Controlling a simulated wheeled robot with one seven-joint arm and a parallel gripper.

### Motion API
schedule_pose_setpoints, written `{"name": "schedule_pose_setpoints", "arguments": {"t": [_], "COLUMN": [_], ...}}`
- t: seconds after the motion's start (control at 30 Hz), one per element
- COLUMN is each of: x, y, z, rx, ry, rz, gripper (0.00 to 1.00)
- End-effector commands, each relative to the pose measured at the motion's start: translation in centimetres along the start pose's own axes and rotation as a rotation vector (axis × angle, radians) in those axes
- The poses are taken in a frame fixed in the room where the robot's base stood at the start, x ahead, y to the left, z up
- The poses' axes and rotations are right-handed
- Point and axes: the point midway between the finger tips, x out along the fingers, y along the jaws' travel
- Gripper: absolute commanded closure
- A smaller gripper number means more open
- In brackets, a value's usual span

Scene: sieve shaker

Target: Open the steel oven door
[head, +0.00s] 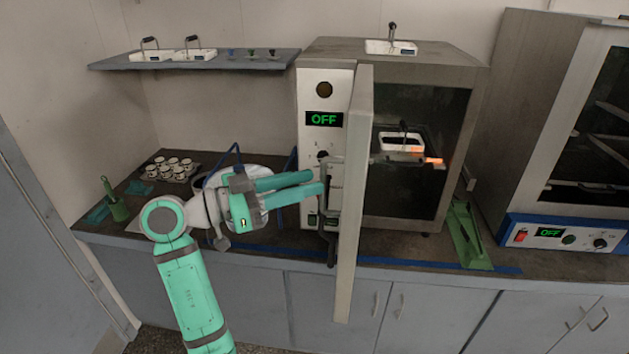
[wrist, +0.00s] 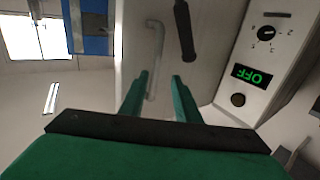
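The steel oven (head: 410,62) stands on the counter with its display reading OFF. Its door (head: 356,200) stands swung out toward me, seen nearly edge-on, and the chamber is exposed. A dark handle (head: 331,247) shows at the door's left side. My gripper (head: 322,188) is at the door's left side, by the handle; the exact contact is hard to tell. In the wrist view my gripper's two green fingers (wrist: 160,80) are apart, pointing at a pale panel with a grey bar handle (wrist: 155,60) and a dark rod (wrist: 184,30). Nothing is clearly clamped between them.
A white basket (head: 402,142) sits inside the oven near an orange glow. Another white basket (head: 391,47) is on top. A second oven (head: 560,130) stands at right, a green stand (head: 466,238) between. Several cups (head: 170,168) and a green tool (head: 115,202) are at left.

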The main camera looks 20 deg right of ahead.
Motion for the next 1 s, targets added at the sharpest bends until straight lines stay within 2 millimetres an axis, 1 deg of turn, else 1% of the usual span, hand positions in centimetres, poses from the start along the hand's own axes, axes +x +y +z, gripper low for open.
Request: {"name": "schedule_pose_setpoints", "arguments": {"t": [0.03,0.2,0.3,0.4,0.5,0.6,0.87,0.97,1.0], "x": [-1.1,-4.2,-5.8,-6.9,-7.5,-7.8,-7.9,-7.8,-7.6], "y": [-0.1,0.0,0.0,0.1,0.1,0.1,0.1,-0.2,-0.4], "z": [0.0,0.0,0.0,-0.1,0.0,0.0,0.0,0.6,1.2], "rx": [0.000,0.000,0.000,0.000,0.000,0.000,0.000,-0.015,-0.031], "ry": [0.000,0.000,0.000,0.001,0.000,0.000,0.000,0.006,0.011], "rz": [-0.003,-0.001,-0.001,0.000,0.000,0.001,-0.001,-0.014,-0.027], "gripper": [0.71,0.71,0.71,0.71,0.71,0.71,0.71,0.71,0.71]}}
